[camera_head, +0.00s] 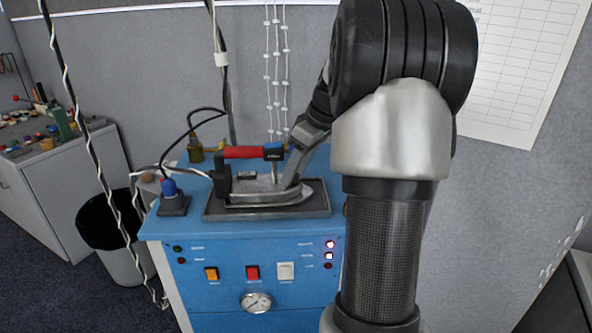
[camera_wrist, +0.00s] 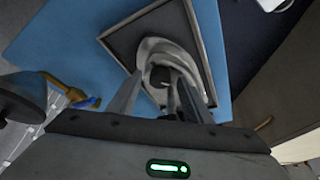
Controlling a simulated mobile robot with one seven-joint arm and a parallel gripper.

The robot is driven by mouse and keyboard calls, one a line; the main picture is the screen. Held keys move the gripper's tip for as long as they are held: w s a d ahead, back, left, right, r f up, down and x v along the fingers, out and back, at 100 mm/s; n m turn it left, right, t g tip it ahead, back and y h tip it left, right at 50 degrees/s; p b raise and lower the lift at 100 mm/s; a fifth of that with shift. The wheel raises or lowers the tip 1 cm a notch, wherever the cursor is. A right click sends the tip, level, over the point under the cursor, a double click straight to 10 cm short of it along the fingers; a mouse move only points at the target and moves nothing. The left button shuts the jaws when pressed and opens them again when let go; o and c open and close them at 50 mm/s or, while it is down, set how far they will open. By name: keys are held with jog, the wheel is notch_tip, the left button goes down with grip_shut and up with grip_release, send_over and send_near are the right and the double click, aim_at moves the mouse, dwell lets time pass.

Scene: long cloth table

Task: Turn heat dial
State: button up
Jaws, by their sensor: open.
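A steam iron (camera_head: 270,194) with a grey metal body, a red handle (camera_head: 244,153) and black end pieces rests flat on a dark tray (camera_head: 225,214) on the blue machine. My gripper (camera_head: 287,183) is over the iron's right part, partly hidden by my arm. In the wrist view the gripper (camera_wrist: 158,98) is open, its fingers on either side of a dark rounded part (camera_wrist: 160,76) on top of the iron (camera_wrist: 146,52). This part may be the heat dial; I cannot tell for sure. Contact cannot be made out.
The blue machine (camera_head: 215,268) has switches, lit red lamps and a gauge (camera_head: 256,301) on its front. A blue-topped knob (camera_head: 172,196) stands left of the tray. Cables hang at the left and above. A black-lined bin (camera_head: 104,222) stands at the left.

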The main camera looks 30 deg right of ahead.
jog(key=c, duration=1.1)
jog(key=shift+o, duration=0.2)
jog(key=shift+a+f+m+h+b, duration=0.15)
jog(key=shift+m+h+b, duration=0.35)
jog(key=shift+m, duration=0.5)
jog(key=shift+a+m+h, duration=0.1)
jog(key=shift+m+h, duration=0.3)
jog(key=shift+m, duration=1)
jog(key=o, duration=1.1)
jog(key=shift+r, duration=0.2)
jog(key=shift+c, duration=0.2)
jog(key=shift+t, duration=0.3)
jog(key=p+v, duration=0.1)
jog(key=v, duration=1.6)
jog(key=shift+r, duration=0.25)
